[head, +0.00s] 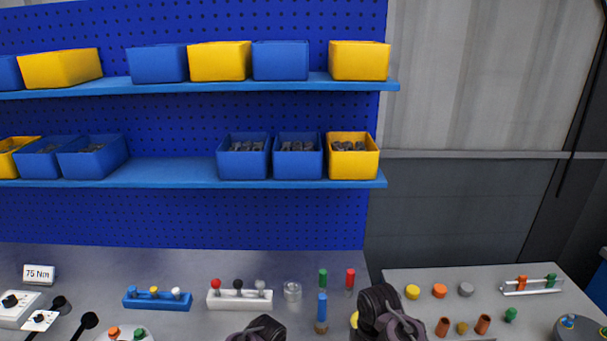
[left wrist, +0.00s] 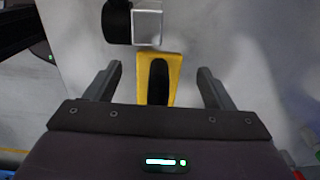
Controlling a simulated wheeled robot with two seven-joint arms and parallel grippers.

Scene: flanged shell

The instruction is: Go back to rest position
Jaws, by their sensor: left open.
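My left gripper (left wrist: 159,80) is open in the left wrist view, with its two grey fingers spread apart. A yellow piece with a dark elongated centre (left wrist: 174,68) shows between and beyond the fingers; the fingers appear apart from it on both sides. I cannot tell the distance to it. Dark parts of my arms rise at the bottom edge of the head view, but neither gripper's fingers show there. My right gripper is not in view.
A grey bench (head: 80,262) holds a blue rack (head: 158,304), a white rack (head: 240,299) and standing pegs. A second table (head: 450,275) at right carries small coloured parts. Blue shelves (head: 150,172) with blue and yellow bins stand behind. A silver block (left wrist: 147,24) shows above the yellow piece.

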